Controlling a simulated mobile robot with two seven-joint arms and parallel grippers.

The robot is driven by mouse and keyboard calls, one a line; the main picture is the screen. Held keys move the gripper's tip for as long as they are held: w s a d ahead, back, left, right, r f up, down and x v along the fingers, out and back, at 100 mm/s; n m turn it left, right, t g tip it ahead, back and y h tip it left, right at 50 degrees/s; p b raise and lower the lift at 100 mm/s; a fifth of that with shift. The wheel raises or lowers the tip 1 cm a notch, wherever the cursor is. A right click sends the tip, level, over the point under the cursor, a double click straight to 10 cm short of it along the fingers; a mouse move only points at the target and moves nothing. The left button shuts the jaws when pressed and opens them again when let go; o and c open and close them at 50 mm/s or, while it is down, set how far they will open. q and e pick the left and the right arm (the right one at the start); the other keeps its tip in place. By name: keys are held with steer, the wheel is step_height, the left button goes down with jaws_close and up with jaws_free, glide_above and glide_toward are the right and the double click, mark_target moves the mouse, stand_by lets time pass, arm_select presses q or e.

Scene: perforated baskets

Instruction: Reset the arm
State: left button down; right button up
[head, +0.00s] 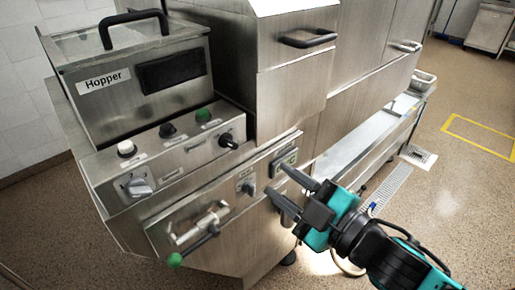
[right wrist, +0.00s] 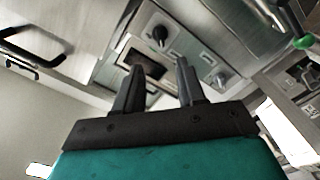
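My right gripper (head: 283,190) reaches in from the lower right, in front of the steel machine's front panel (head: 215,270). Its two grey fingers are apart with nothing between them, and they show apart in the right wrist view (right wrist: 158,80) too. The fingers point toward a small plate with a dark switch (head: 285,163) on the panel. I cannot tell whether a fingertip touches the panel. My left gripper is in neither view.
The machine carries a box labelled Hopper (head: 105,82), a control panel with a green button (head: 203,115), and a green-tipped valve lever (head: 175,259). A long steel trough (head: 350,150) runs back right. Open brown floor (head: 450,195) lies to the right, with a drain grate (head: 390,187).

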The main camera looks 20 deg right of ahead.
steer(key=s+f+m+g+h, duration=0.2)
steer(key=f+m, duration=0.3)
steer(key=f, duration=0.8)
steer(key=s+f+m+g+h, duration=0.2)
steer(key=f+m+g, duration=0.2)
steer(key=f, duration=0.9)
steer(key=shift+s+a+f+m, duration=0.2)
steer(key=shift+a+f+m, duration=0.2)
steer(key=shift+m, duration=0.4)
